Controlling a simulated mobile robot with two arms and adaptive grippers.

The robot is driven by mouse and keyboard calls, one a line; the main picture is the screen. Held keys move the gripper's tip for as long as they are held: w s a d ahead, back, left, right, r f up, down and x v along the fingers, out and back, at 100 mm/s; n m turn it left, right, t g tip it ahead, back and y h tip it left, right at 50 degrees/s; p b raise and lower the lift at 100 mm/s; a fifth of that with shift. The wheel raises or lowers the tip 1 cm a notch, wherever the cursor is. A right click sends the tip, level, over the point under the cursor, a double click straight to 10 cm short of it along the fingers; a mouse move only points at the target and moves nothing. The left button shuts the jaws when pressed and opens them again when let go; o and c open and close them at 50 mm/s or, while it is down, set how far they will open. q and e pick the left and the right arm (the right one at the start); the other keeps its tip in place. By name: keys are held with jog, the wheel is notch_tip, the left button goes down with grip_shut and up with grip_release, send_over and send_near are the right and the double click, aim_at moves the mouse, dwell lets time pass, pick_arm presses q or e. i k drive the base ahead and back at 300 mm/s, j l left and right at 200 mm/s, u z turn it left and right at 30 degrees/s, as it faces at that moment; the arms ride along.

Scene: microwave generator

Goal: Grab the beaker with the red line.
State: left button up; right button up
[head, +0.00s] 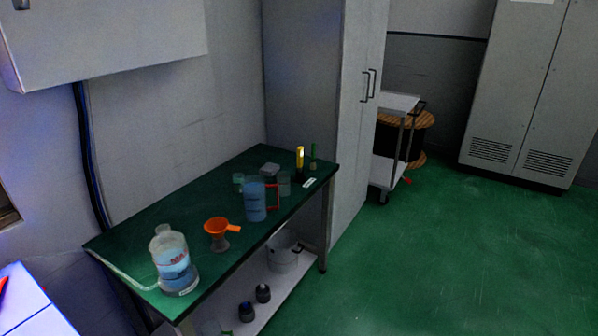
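A translucent blue beaker (255,202) stands upright on the dark green table top (148,229), right of its middle. A red, handle-shaped line runs down its right side. Behind it are smaller clear vessels, one at its left (238,182) and one at its right (284,184); I cannot make out red lines on them. Neither of my grippers is in view.
An orange funnel (217,228) and a large labelled bottle (172,260) stand left of the beaker. A yellow item (300,160) stands at the far right end. The lower shelf holds a bucket (284,254). A cabinet (354,120) adjoins the table. Green floor (430,260) is clear at right.

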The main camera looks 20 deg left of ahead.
aim_at(284, 184)
jog(key=i+u, duration=0.15)
jog(key=i, duration=0.35)
jog(key=i+l+u, duration=0.1)
jog(key=i, duration=0.45)
jog(key=i+l+u, duration=0.15)
jog(key=i, duration=0.35)
